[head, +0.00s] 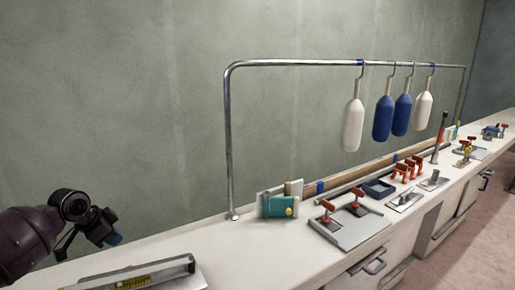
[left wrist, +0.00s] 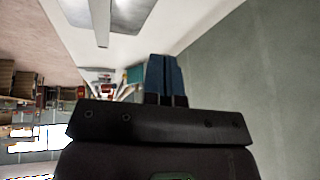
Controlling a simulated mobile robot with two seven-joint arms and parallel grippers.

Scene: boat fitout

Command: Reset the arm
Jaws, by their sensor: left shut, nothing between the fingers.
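My left arm comes in at the lower left of the head view. Its gripper (head: 113,239) is above the left end of the white counter, apart from any object. In the left wrist view the two blue fingertips (left wrist: 164,78) are side by side and closed, with nothing between them. My right gripper is in neither view.
A white counter (head: 215,256) runs along the wall. A metal rail (head: 228,140) carries several white and blue hanging bottle-shaped fenders (head: 383,118). Grey plates with red-handled valves (head: 350,228), a teal box (head: 278,206) and a long metal-edged tray (head: 140,275) rest on the counter.

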